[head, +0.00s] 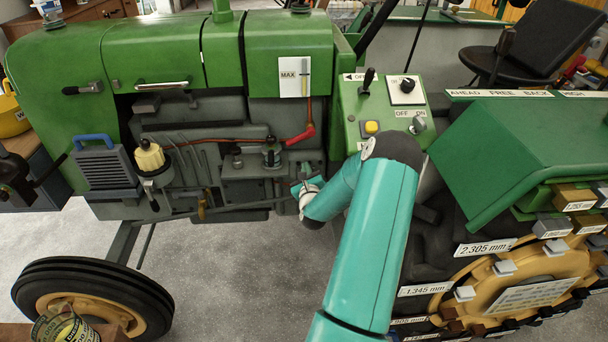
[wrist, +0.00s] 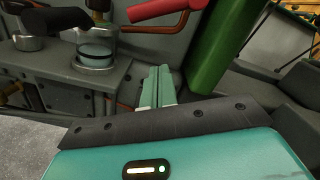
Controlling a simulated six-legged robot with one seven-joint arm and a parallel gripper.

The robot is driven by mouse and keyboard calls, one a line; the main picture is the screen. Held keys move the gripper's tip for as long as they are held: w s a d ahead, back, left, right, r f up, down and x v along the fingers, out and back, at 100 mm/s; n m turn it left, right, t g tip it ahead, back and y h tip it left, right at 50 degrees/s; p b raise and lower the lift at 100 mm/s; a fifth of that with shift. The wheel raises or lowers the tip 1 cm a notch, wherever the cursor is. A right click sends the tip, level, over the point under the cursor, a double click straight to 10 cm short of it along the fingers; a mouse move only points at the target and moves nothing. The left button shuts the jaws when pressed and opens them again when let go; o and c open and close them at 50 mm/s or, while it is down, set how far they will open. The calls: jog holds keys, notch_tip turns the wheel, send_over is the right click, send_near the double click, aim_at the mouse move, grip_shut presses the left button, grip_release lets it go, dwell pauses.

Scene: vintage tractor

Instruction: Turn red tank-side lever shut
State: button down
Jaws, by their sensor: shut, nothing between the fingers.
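The red lever (head: 300,136) sits on the tractor's side, below the green tank and its MAX gauge (head: 294,78). Its handle is tilted, with the right end higher. In the wrist view a red bar (wrist: 160,8), which looks like this lever, crosses the top edge and is partly cut off. My gripper (head: 303,186) is below the lever, close to the engine side, and partly hidden by my own arm in the head view. In the wrist view its two pale green fingers (wrist: 157,86) are together with nothing between them. They are apart from the red bar.
A glass-topped metal fitting (wrist: 95,52) stands left of the fingers. A green post (wrist: 223,45) rises close on their right. The control panel (head: 381,113) with switches is right of the lever. Bare floor (head: 240,270) lies below the engine.

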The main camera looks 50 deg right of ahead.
aim_at(292, 144)
jog(key=w+d+r, duration=0.3)
jog(key=w, duration=0.2)
jog(key=shift+r, duration=0.35)
jog(key=shift+w+a+r+m, duration=0.25)
jog(key=shift+w+m, duration=0.1)
jog(key=shift+m, duration=0.35)
jog(key=shift+w+a+r, duration=0.25)
jog(key=shift+w+r, duration=0.05)
jog(key=shift+r, duration=0.35)
jog(key=shift+w+a+r, duration=0.25)
jog(key=shift+w+r, duration=0.05)
jog(key=shift+r, duration=0.3)
